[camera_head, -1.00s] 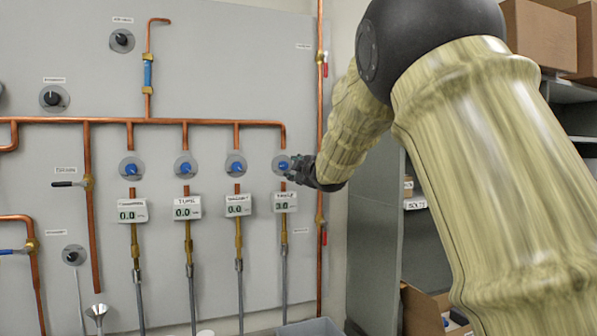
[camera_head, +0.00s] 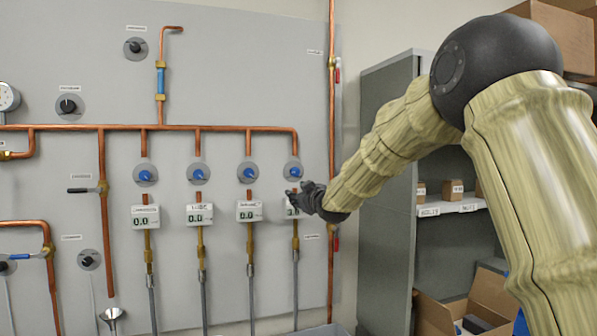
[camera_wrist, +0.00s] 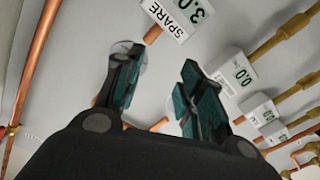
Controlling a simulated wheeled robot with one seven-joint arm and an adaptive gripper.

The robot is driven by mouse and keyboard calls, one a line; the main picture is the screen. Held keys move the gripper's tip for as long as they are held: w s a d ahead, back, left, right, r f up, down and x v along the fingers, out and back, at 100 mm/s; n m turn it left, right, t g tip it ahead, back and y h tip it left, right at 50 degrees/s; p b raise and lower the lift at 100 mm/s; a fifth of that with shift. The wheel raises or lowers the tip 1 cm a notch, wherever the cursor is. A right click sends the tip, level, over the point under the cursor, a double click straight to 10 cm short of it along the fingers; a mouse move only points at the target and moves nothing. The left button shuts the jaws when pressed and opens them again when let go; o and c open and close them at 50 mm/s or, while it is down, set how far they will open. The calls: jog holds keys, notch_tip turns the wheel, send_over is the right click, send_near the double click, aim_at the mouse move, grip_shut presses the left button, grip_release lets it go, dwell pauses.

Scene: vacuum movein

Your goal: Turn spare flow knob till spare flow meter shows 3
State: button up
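The spare flow knob (camera_head: 293,170) is blue on a round grey plate, rightmost in the row under the copper pipe. In the wrist view its plate (camera_wrist: 146,53) is partly hidden behind my left finger. The spare flow meter (camera_wrist: 177,17) is a white box labelled SPARE; its display reads 3.0 in the wrist view. In the head view the meter (camera_head: 287,212) is partly covered by my gripper. My gripper (camera_head: 295,195) is just below the knob, in front of the meter, apart from the knob. In the wrist view my gripper (camera_wrist: 156,92) has its fingers spread and nothing between them.
Three other blue knobs, one of them here (camera_head: 248,172), stand left of the spare one, with meters reading 0.0. A vertical copper pipe (camera_head: 331,120) runs right of the spare column. A grey shelf (camera_head: 385,180) and open cardboard box (camera_head: 440,315) are at right.

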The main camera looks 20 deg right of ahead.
jog(key=a+f+m, duration=0.1)
jog(key=f+m, duration=0.1)
jog(key=m, duration=0.3)
jog(key=m+h+p, duration=0.1)
jog(key=m+p, duration=0.5)
jog(key=m, duration=1.9)
send_near(296, 172)
jog(key=shift+w+a+p, duration=0.15)
jog(key=shift+w+p, duration=2)
jog(key=shift+w, duration=2.1)
jog(key=c, duration=0.8)
jog(key=shift+o, duration=0.2)
